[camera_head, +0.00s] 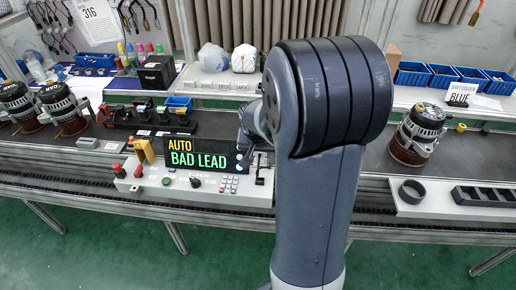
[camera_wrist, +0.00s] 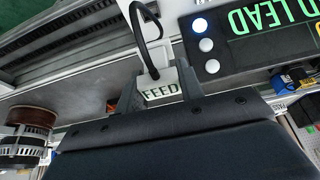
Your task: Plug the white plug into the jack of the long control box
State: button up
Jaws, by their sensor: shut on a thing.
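In the wrist view a white plug (camera_wrist: 172,78) with a "FEED" label sits between the two fingers of my gripper (camera_wrist: 160,88), which is shut on it. A black cable runs from the plug and curves away past the box's edge. The long control box (camera_head: 200,192) lies along the front of the bench in the head view, its display reading "AUTO BAD LEAD". In the wrist view its dark display panel (camera_wrist: 250,45) is to the right of the plug, apart from it. In the head view my arm hides the plug and most of the gripper. I cannot make out the jack.
Alternators stand on the dark conveyor at left (camera_head: 62,108) and right (camera_head: 418,135). A black ring (camera_head: 412,191) and a black compartment tray (camera_head: 484,197) lie on the white shelf at right. Blue bins (camera_head: 443,76) stand behind.

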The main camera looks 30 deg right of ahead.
aim_at(260, 163)
jog(key=shift+f+b, duration=2.75)
jog(key=shift+f, duration=0.15)
jog(key=shift+f+b, duration=1.35)
jog(key=shift+b, duration=0.2)
jog(key=o, duration=1.1)
jog(key=shift+c, duration=0.2)
jog(key=p+v, duration=0.1)
jog(key=v, duration=1)
jog(key=shift+w+f, duration=0.1)
jog(key=shift+f, duration=0.05)
